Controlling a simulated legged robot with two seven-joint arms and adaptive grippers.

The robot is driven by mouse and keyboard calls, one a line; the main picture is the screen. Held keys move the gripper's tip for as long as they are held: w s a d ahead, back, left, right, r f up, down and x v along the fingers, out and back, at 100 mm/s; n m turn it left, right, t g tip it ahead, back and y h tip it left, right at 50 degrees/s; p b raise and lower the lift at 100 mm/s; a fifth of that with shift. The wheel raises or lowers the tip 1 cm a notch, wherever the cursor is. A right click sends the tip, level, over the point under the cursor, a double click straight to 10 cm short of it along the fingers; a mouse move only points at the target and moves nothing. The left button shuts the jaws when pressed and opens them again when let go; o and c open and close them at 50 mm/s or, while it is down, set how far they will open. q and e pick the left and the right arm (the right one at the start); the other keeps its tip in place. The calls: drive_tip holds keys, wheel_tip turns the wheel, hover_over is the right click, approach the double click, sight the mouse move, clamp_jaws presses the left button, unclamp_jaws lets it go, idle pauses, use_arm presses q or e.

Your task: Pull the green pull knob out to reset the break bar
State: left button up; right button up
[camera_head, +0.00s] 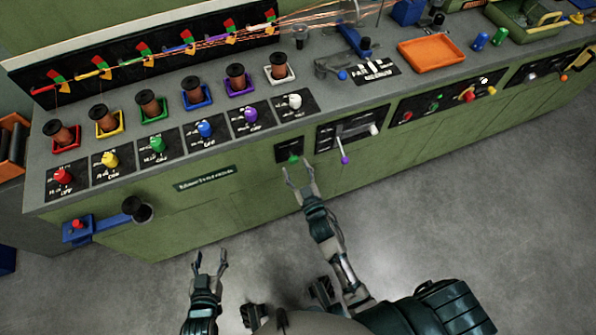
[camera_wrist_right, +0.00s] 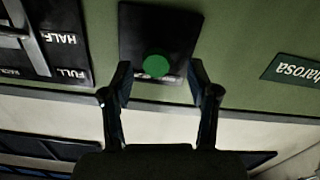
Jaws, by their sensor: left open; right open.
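The green pull knob (camera_head: 293,158) sits on a small black plate (camera_head: 289,147) on the green front of the bench. In the right wrist view the round knob (camera_wrist_right: 156,65) is near the middle, on its black plate (camera_wrist_right: 158,27). My right gripper (camera_head: 299,171) is open just in front of and below the knob. In the wrist view its fingers (camera_wrist_right: 158,77) lie on either side of the knob, apart from it. My left gripper (camera_head: 209,262) is open and empty, low and away from the bench. I cannot make out the break bar.
A lever panel with a purple-tipped handle (camera_head: 345,160) is just right of the knob plate. A blue arm with a black knob (camera_head: 136,209) juts out from the bench at left. Several coloured knobs and spools line the top. The floor in front is clear.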

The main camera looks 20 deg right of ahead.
drive_tip(key=s, duration=1.2)
drive_tip(key=shift+d, duration=0.15)
drive_tip(key=shift+d+f, duration=0.1)
drive_tip(key=shift+d, duration=0.1)
